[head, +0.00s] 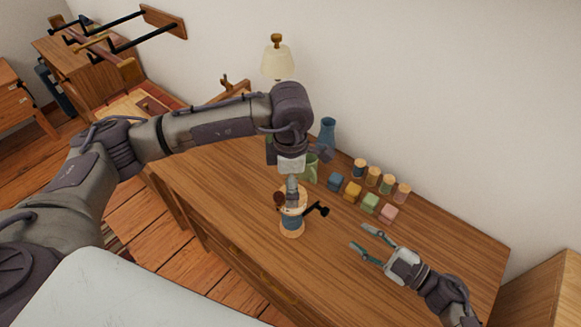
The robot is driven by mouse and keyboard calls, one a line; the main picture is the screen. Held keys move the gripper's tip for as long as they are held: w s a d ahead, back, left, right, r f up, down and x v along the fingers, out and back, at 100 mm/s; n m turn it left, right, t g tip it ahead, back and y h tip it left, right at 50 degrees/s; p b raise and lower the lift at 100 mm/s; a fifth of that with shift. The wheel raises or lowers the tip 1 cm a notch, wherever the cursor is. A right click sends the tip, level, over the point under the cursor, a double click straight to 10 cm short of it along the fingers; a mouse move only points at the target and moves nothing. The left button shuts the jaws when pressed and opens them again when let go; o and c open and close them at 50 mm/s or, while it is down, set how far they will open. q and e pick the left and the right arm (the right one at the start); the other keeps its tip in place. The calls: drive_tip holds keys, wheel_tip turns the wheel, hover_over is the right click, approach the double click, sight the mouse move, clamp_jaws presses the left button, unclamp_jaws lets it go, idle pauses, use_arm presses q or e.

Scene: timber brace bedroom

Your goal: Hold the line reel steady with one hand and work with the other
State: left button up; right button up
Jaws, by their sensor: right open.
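The line reel (292,225) stands on the wooden desk (240,200). It has a pale wooden base, a blue spool, a dark knob at its left and a black crank at its right. My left gripper (292,190) points down at the top of the reel. Its fingers are small and overlap the reel, so I cannot tell whether they grip it. My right gripper (360,236) is open and empty over the desk, to the right of the reel and apart from it. Its fingers point left, towards the reel.
A green mug (310,171) and a blue vase (328,131) stand behind the reel. Coloured blocks (352,192) and small capped cylinders (387,184) line the desk's back right. A lamp (278,62) stands at the back. The desk's front right is largely clear.

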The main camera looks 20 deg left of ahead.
sight(292, 212)
use_arm(q)
wheel_tip(292, 212, down, 7)
drive_tip(key=shift+f, duration=0.2)
drive_tip(key=shift+c, duration=0.2)
drive_tip(key=c, duration=1.3)
drive_tip(key=shift+c, duration=0.5)
use_arm(e)
drive_tip(key=shift+o, duration=0.8)
drive_tip(key=w+a+n, duration=0.1)
drive_tip(key=a+n, duration=0.2)
drive_tip(key=n, duration=0.5)
drive_tip(key=w+a+n, duration=0.1)
drive_tip(key=a+n, duration=0.3)
drive_tip(key=n, duration=0.4)
drive_tip(key=w+a+n, duration=0.2)
drive_tip(key=a+n, duration=0.2)
drive_tip(key=n, duration=0.4)
drive_tip(key=shift+w+r, duration=0.1)
drive_tip(key=shift+r, duration=0.05)
